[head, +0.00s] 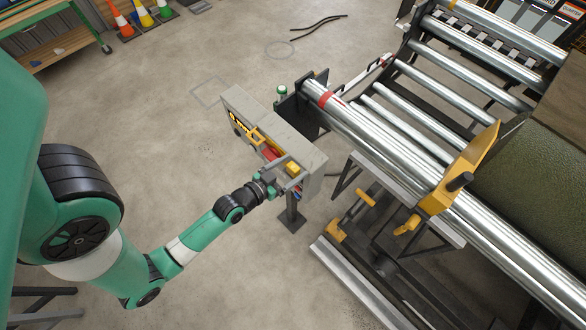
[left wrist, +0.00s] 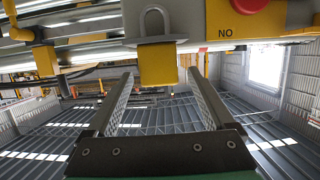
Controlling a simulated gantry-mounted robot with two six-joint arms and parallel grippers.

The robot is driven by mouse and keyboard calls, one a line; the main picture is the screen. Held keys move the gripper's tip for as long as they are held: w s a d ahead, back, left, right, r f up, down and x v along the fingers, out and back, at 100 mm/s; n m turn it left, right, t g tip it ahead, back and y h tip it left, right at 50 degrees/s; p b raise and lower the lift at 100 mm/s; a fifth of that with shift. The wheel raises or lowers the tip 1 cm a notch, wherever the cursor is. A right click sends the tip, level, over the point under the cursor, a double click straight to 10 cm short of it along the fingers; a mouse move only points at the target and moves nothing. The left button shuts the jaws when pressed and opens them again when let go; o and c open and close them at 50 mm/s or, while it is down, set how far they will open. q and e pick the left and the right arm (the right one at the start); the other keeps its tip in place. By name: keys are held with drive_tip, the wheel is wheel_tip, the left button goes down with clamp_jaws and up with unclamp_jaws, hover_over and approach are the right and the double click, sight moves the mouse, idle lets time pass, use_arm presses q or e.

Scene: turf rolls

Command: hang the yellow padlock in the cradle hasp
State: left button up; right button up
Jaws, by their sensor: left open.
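The yellow padlock (head: 292,168) is at the near right end of a grey box (head: 312,160) on a post. In the left wrist view its yellow body (left wrist: 158,66) shows below a grey plate, with a grey U-shaped shackle (left wrist: 154,20) above the plate in that picture. My left gripper (head: 282,181) is at the box's near side, close to the padlock. Its two fingers (left wrist: 160,76) are apart, with the padlock body in line with the gap and nothing visibly gripped. I cannot make out which part is the cradle hasp. My right gripper is out of view.
A red button (head: 271,153) sits on the box beside the padlock; a yellow panel marked NO (left wrist: 238,28) shows near it in the wrist view. Long metal rollers (head: 400,150) and a yellow bracket (head: 462,170) stand to the right. The floor left of the box is open.

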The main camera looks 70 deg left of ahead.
use_arm(q)
drive_tip(key=x, duration=0.4)
clamp_jaws()
idle(0.4)
